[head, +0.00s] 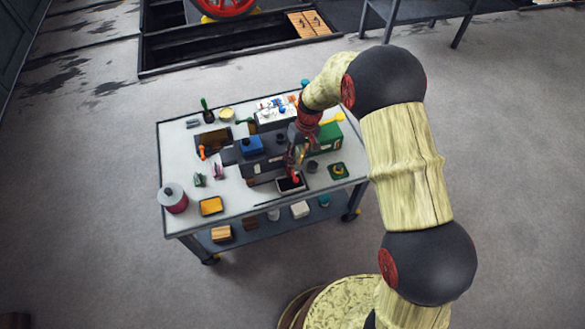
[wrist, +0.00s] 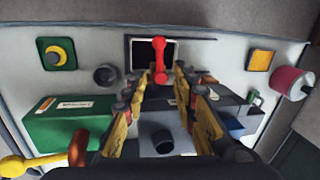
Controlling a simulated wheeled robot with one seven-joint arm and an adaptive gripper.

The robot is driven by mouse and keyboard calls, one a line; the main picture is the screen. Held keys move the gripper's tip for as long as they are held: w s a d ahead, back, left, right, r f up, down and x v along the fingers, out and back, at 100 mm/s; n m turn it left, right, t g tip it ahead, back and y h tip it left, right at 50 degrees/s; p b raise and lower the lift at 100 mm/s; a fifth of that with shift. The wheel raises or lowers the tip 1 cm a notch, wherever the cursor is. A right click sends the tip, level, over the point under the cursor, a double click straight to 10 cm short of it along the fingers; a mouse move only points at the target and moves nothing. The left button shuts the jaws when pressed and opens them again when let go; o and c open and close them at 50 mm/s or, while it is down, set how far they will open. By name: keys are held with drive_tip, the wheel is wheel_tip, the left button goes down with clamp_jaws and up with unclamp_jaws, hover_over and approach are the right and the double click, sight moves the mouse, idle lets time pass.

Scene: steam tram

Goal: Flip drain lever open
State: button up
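A red lever (wrist: 160,60) with a rounded knob at each end shows in the wrist view, in front of a dark square tray (wrist: 140,53). Its red end also shows in the head view (head: 296,180). I take it for the drain lever. My gripper (wrist: 164,76) is open, its two fingers apart on either side of the lever's lower end. I cannot tell whether either finger touches it. In the head view my gripper (head: 295,158) hangs over the front part of the bench, hiding part of the grey machine (head: 262,165).
The wheeled bench (head: 240,197) also carries a green box (wrist: 75,125), a yellow-knobbed lever (wrist: 14,166), a dark cup (wrist: 105,74), a yellow tray (wrist: 261,60) and a red canister (wrist: 291,83). Small blocks stand on its lower shelf. Open floor surrounds the bench.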

sight(293, 174)
drive_tip(key=f, duration=0.1)
drive_tip(key=f+b, duration=0.1)
drive_tip(key=f, duration=0.1)
drive_tip(key=a+f, duration=0.1)
drive_tip(key=shift+s+f, duration=0.2)
drive_tip(key=shift+f, duration=0.2)
drive_tip(key=shift+d, duration=0.1)
drive_tip(key=shift+c, duration=0.5)
clamp_jaws()
